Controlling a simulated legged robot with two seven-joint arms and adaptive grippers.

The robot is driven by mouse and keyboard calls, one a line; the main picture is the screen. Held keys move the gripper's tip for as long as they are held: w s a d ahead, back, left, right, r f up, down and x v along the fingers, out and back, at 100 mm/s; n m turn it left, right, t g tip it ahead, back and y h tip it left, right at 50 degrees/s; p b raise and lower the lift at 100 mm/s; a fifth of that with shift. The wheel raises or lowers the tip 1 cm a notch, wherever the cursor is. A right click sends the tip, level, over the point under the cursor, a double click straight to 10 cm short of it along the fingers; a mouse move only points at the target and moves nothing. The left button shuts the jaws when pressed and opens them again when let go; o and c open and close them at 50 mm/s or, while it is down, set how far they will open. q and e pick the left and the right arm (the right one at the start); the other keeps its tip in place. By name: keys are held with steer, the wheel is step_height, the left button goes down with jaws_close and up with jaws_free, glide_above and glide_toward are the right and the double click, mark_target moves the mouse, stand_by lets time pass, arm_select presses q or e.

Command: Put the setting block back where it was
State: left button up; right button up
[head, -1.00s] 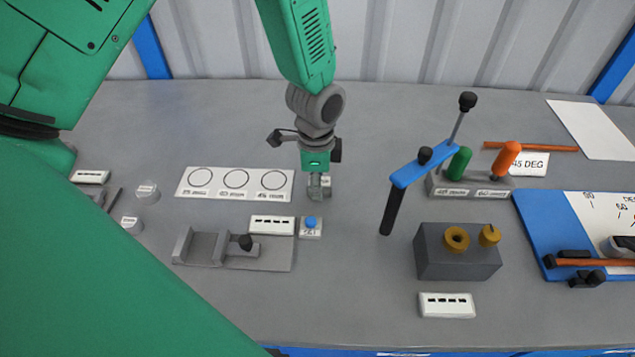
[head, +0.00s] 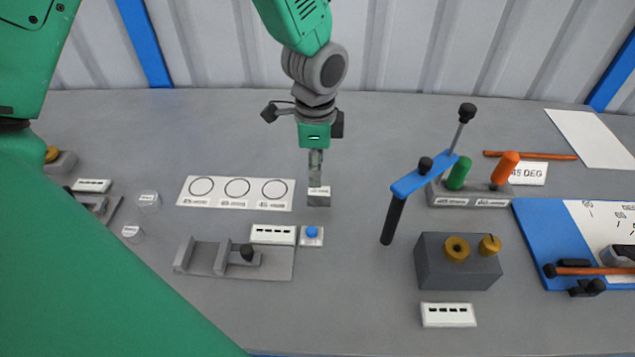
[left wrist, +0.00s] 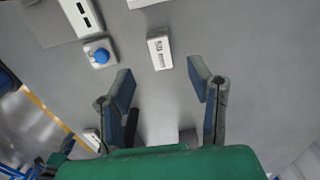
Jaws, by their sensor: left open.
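The setting block (head: 318,197) is a small grey block with a white label on top. In the head view it stands on the grey table just right of the white card with three circles (head: 235,192), off the card. It also shows in the left wrist view (left wrist: 160,50), lying beyond the fingertips and between their lines. My left gripper (head: 316,165) is above and behind the block in the head view. Its two fingers (left wrist: 162,82) are spread apart with nothing between them. My right gripper is not in view.
A grey slide fixture (head: 210,255) and a blue button (head: 312,233) are in front of the block. A blue-armed post (head: 408,190), a dark block with brass knobs (head: 440,262) and a green-and-orange handle stand (head: 470,192) are to the right. Bare table lies between.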

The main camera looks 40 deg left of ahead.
mark_target(316, 190)
arm_select(q)
steer(key=shift+r, duration=1.95)
